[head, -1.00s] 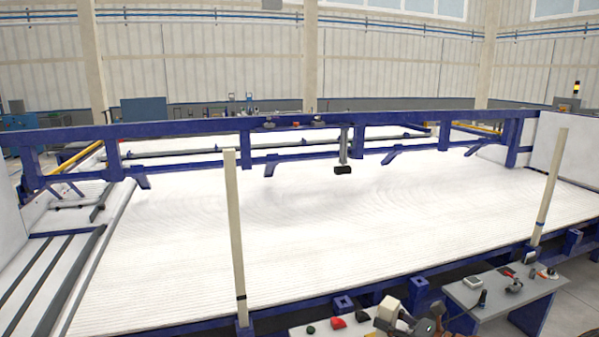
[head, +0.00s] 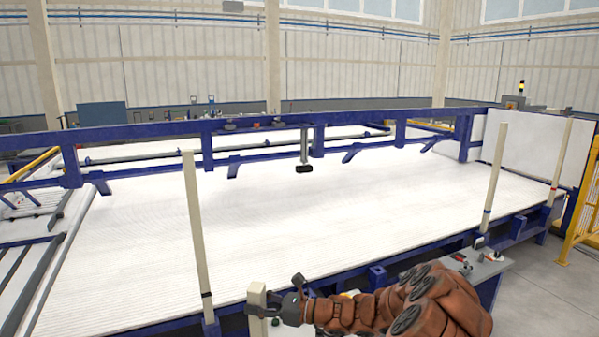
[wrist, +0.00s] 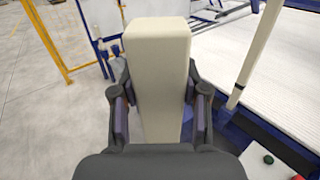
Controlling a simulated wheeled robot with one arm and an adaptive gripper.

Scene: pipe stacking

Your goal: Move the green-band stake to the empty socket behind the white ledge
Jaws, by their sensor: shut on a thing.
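My gripper (head: 276,303) is shut on an upright cream stake (head: 257,298), low at the front of the head view. The stake's top also fills the middle of the wrist view (wrist: 160,65), between the two fingers (wrist: 160,105). No band shows on it; its lower part is hidden or out of frame. A blue socket (head: 377,274) with nothing in it shows at the machine's front edge, right of my gripper. Another blue socket (head: 518,224) stands farther right, near the blue-band stake. I cannot tell which surface is the white ledge.
A black-band stake (head: 198,235) stands left of my gripper. A blue-band stake (head: 494,180) and a red-band stake (head: 560,160) stand at the right. A tool table (head: 490,266) is beside my arm. A yellow fence (head: 582,220) stands far right, beyond open floor.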

